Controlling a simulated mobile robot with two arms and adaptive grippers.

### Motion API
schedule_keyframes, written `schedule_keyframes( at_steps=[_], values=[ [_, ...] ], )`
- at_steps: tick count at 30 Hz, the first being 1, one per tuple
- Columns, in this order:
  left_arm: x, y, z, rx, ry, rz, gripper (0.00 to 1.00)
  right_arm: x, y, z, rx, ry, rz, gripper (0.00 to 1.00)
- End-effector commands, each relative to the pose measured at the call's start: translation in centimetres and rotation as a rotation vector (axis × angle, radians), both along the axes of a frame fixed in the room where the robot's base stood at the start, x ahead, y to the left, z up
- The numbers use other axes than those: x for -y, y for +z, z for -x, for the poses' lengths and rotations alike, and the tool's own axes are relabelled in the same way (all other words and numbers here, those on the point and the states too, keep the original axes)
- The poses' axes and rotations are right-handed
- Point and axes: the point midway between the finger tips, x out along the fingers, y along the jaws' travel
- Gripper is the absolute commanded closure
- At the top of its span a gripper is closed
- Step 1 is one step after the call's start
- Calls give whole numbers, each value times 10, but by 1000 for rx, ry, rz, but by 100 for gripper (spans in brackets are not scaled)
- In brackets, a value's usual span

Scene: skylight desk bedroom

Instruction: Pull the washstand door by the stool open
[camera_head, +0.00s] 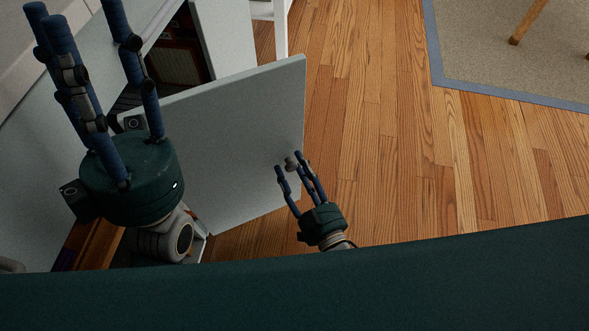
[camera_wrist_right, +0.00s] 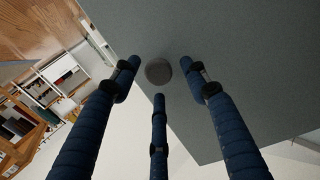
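The pale grey washstand door (camera_head: 235,130) stands swung out from the cabinet at an angle in the head view. Its round grey knob (camera_head: 291,163) is near the door's free edge. The right gripper (camera_head: 297,165) is at the knob with its fingers spread. In the right wrist view the knob (camera_wrist_right: 158,71) sits between the open fingertips, with visible gaps around it. The left gripper (camera_head: 85,18) is large in the upper left, fingers spread and empty, over the cabinet top. It hides part of the cabinet opening and the door's hinge side.
Another pale panel (camera_head: 226,35) stands beyond the cabinet opening, near a white leg (camera_head: 281,25). Wooden legs (camera_head: 528,22) stand on a blue-edged rug (camera_head: 500,60) at the upper right. The wooden floor (camera_head: 400,160) right of the door is clear.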

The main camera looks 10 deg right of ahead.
Motion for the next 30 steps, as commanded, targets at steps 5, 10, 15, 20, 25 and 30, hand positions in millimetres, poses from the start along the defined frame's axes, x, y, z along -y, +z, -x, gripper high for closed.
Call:
schedule_keyframes(
  at_steps=[5, 10, 15, 20, 25, 30],
  values=[
    [0, 0, 0, -1, -1, 0, 60, 0, -3, 1, -6, 1, 2, 55],
    [0, 0, 0, -1, -1, 0, 60, 4, -5, 14, -9, 2, 3, 55],
    [0, 0, 0, 0, -1, 0, 60, 15, -6, 47, -11, 2, 4, 55],
    [0, -1, 0, 0, -1, 0, 60, 26, -5, 80, -10, 1, 4, 55],
    [0, -1, 0, 0, -1, 0, 60, 35, -3, 104, -6, 1, 2, 55],
    [0, -1, 0, 0, -1, 0, 60, 38, -3, 114, -3, 0, 2, 55]
  ],
)
